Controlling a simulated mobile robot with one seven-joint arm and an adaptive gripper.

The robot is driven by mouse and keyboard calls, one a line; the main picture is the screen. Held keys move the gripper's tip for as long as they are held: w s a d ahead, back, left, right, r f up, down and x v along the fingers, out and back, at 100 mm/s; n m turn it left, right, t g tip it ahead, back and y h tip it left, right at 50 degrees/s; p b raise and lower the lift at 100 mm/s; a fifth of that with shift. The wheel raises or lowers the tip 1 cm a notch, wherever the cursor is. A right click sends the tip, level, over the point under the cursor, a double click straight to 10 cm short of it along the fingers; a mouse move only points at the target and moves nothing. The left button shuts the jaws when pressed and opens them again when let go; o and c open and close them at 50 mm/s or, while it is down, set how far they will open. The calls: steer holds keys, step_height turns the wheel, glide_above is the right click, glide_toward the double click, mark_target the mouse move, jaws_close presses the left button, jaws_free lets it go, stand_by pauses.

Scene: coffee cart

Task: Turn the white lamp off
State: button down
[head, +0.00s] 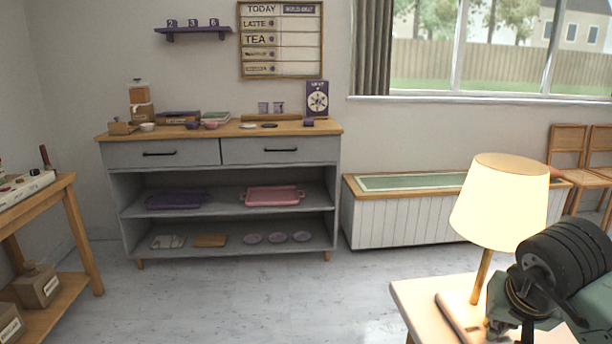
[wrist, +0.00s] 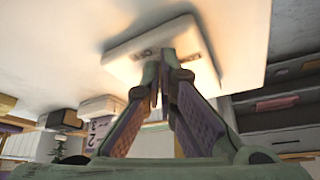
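The white lamp (head: 500,202) stands on a light table at the lower right of the head view. Its shade glows warm, and it has a wooden stem and a square base. The base (wrist: 125,68) also shows in the wrist view as a pale plate, with small dark details beside my fingertips. My gripper (wrist: 163,72) is at this base, its fingertips together with nothing visible between them. I cannot tell whether they touch the base. In the head view my arm's dark wrist is right of the lamp and the fingers are mostly hidden.
The light table (head: 408,292) has bare surface around the lamp base. A grey shelf unit (head: 230,230) stands against the back wall, with a white planked bench (head: 400,218) right of it. A wooden side table (head: 62,193) is at left. Open floor lies between.

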steer(key=shift+s+d+b, duration=0.25)
steer(key=shift+d+b, duration=0.45)
steer(key=shift+b, duration=1.15)
steer(key=shift+f, duration=0.1)
steer(key=shift+s+b, duration=0.35)
steer(key=shift+b, duration=0.05)
step_height(320, 180, up, 6)
steer(key=p, duration=0.3)
steer(key=shift+p, duration=0.4)
